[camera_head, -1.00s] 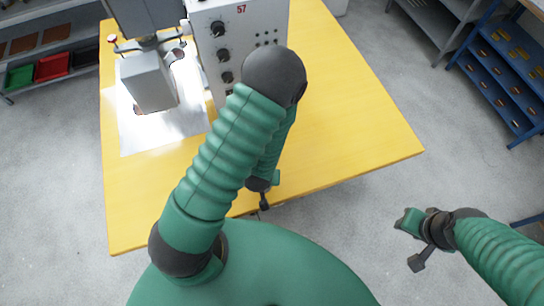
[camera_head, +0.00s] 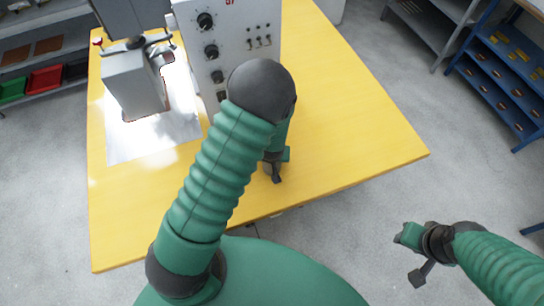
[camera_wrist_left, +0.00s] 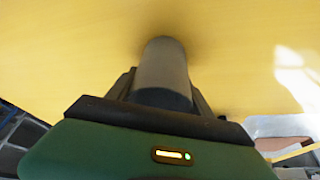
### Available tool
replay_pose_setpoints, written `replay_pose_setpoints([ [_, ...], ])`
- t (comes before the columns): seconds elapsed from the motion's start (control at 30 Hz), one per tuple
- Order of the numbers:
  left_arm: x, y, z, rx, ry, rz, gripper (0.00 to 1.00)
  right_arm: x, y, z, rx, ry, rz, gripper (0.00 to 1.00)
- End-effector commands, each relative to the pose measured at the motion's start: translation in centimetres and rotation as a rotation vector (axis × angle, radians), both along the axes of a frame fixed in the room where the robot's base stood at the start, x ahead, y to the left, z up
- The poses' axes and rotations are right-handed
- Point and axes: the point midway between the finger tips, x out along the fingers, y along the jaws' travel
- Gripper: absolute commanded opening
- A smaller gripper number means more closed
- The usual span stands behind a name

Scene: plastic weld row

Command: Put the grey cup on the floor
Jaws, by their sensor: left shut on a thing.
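The grey cup (camera_wrist_left: 164,72) is a plain dark grey cylinder in the left wrist view, between the fingers of my left gripper, which is shut on it. The yellow table (camera_wrist_left: 70,50) fills the view behind the cup. A dark shade lies around the cup's far end; I cannot tell whether it touches the table. In the head view my left gripper (camera_head: 275,172) is over the table near its front edge, and the cup cannot be made out there. My right gripper (camera_head: 411,258) hangs over the grey floor (camera_head: 345,235) at the right, with nothing visible in it; its finger gap is unclear.
A grey welding machine (camera_head: 215,55) with knobs stands at the back left of the table (camera_head: 345,110), beside a shiny metal sheet (camera_head: 150,140). Blue shelving (camera_head: 505,75) stands at the right, and a shelf with red (camera_head: 45,78) and green bins at the left. Floor right of the table is clear.

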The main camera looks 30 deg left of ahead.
Motion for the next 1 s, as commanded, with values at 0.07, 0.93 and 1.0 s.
replay_pose_setpoints([
  [0.07, 0.1, 0.0, 0.1, 0.000, -0.001, 0.000, 0.20, 0.0, 0.0, 0.0, 0.000, 0.000, 0.000, 0.36],
  [0.93, -1.2, -0.8, 4.2, 0.000, -0.006, -0.003, 0.81, 0.0, 0.0, 0.8, 0.000, 0.000, 0.000, 0.36],
  [1.0, -1.9, -1.2, 6.0, -0.001, -0.006, -0.004, 0.81, 0.0, 0.0, 1.2, 0.000, 0.000, 0.000, 0.36],
])
